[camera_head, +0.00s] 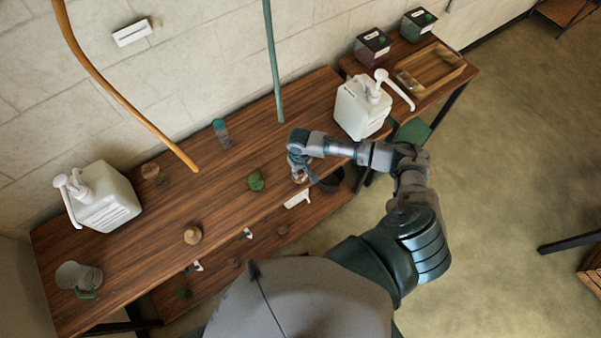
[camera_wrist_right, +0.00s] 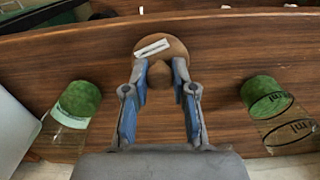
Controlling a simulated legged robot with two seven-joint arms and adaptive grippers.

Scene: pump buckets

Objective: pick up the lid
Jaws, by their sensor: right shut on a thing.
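In the right wrist view, a round brown lid (camera_wrist_right: 176,46) with a ball-shaped knob (camera_wrist_right: 158,73) and a white label shows at the fingertips. My right gripper (camera_wrist_right: 159,70) has its blue-grey fingers on both sides of the knob and is shut on it. In the head view, my right gripper (camera_head: 299,172) points down at the table's front edge, and the lid is mostly hidden beneath it. I cannot tell whether the lid touches the table. My left gripper is not in view.
The wooden table (camera_head: 215,200) holds two white pump buckets (camera_head: 104,197) (camera_head: 360,108), a green-topped jar (camera_head: 256,181), a blue-topped bottle (camera_head: 222,133) and a glass jug (camera_head: 78,277). In the wrist view, green-topped glass jars (camera_wrist_right: 78,98) (camera_wrist_right: 268,95) flank my fingers. A wooden tray (camera_head: 430,70) lies at the back right.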

